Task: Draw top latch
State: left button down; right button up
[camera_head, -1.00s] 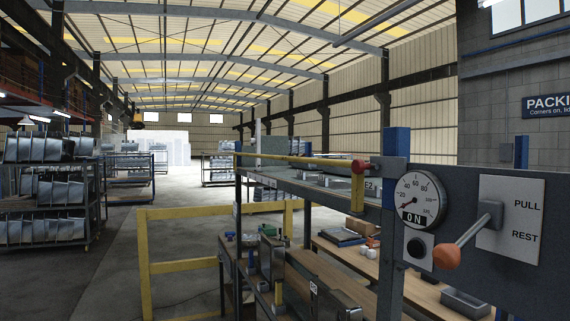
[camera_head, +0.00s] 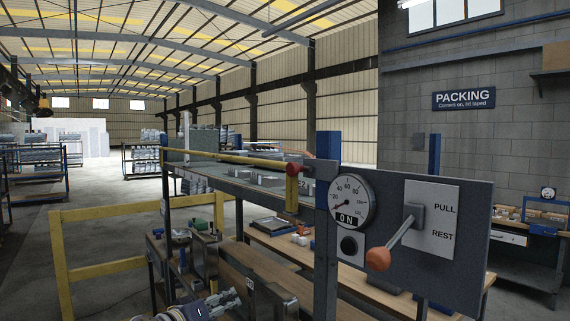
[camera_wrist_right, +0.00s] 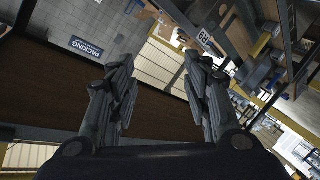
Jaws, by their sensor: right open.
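A long yellow bar (camera_head: 230,157) runs along the top of the rack and ends at a red fitting (camera_head: 292,169). A grey panel (camera_head: 464,225) at right carries a lever with an orange knob (camera_head: 378,259), on a plate marked PULL and REST; the knob end points down and left. I cannot tell which part is the top latch. My right gripper (camera_head: 226,303) is low at the bottom edge, below and apart from the bar and panel. In the right wrist view its two fingers (camera_wrist_right: 158,65) are spread with nothing between them. My left gripper is not in view.
A gauge (camera_head: 351,201) marked ON sits on the panel above a black button (camera_head: 349,246). A yellow rail (camera_head: 100,214) stands at left. A wooden bench (camera_head: 285,254) lies behind the rack post. A workbench (camera_head: 529,250) stands at far right. Open floor is at left.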

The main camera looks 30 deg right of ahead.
jog(key=s+r+m+g+h, duration=0.1)
jog(key=s+r+m+h, duration=0.15)
jog(key=r, duration=0.75)
jog(key=s+r+m+g+h, duration=0.1)
jog(key=s+r+m, duration=0.15)
jog(key=r, duration=0.75)
jog(key=m+g+h+p, duration=0.1)
jog(key=m+g+p, duration=0.1)
jog(key=m+g, duration=0.45)
send_near(289, 168)
jog(key=shift+m+t, duration=0.85)
jog(key=d+p, duration=0.1)
jog(key=d, duration=0.1)
jog(key=d+p, duration=0.1)
jog(key=d, duration=0.2)
jog(key=d+p, duration=0.1)
jog(key=d, duration=0.2)
jog(key=shift+s+d, duration=0.15)
jog(key=shift+s, duration=0.25)
jog(key=shift+w+d+f+p, duration=0.15)
jog(key=shift+d+p, duration=0.2)
jog(key=shift+d, duration=0.1)
